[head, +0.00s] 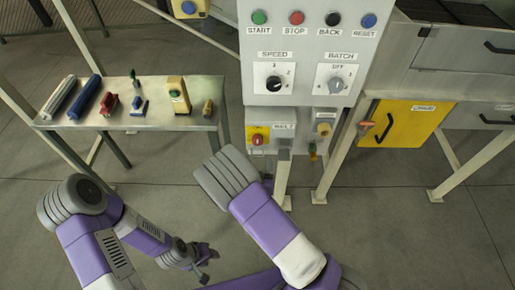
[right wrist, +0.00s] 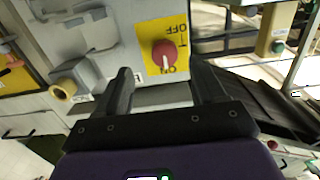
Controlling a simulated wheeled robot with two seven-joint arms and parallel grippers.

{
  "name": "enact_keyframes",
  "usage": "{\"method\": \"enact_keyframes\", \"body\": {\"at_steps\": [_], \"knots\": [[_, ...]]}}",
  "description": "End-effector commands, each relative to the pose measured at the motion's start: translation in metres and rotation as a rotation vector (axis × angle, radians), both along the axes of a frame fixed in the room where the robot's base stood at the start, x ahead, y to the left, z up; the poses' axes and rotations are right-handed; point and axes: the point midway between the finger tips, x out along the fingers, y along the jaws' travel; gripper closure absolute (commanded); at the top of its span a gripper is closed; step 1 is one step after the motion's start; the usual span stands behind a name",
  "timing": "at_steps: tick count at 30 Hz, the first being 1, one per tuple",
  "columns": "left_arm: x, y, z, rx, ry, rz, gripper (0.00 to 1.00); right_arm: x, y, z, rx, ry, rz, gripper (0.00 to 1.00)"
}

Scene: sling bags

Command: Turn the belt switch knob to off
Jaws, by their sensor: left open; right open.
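The belt switch is a red round knob (head: 258,140) on a yellow plate, low on the grey control panel. In the head view my right arm hides this gripper. My left gripper (head: 205,253) is open and empty, low over the floor.
The control panel (head: 300,50) above carries several buttons and the speed and batch knobs. A yellow door (head: 400,124) is to the right. A bench (head: 140,115) with several small items stands at the left. The floor between is clear.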

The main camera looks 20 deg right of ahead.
Motion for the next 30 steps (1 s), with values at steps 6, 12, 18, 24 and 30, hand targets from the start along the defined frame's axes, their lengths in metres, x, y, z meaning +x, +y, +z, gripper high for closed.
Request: {"method": "enact_keyframes", "body": {"at_steps": [6, 12, 18, 24, 30], "knots": [[0.0, 0.0, -0.003, 0.0, 0.0, 0.0, 0.57, 0.017, 0.0, 0.013, -0.017, -0.064, 0.006, 0.31], [0.0, 0.0, -0.005, 0.0, -0.001, -0.001, 0.57, 0.048, -0.009, 0.012, -0.016, -0.06, 0.007, 0.31], [0.0, 0.0, -0.007, 0.0, -0.001, 0.0, 0.57, 0.069, -0.015, 0.011, -0.017, -0.055, 0.008, 0.31], [0.0, 0.0, -0.007, 0.0, 0.0, 0.0, 0.57, 0.074, -0.017, 0.012, -0.018, -0.054, 0.01, 0.31], [0.0, 0.0, -0.007, 0.0, 0.0, 0.0, 0.57, 0.074, -0.017, 0.012, -0.017, -0.053, 0.009, 0.39]]}}
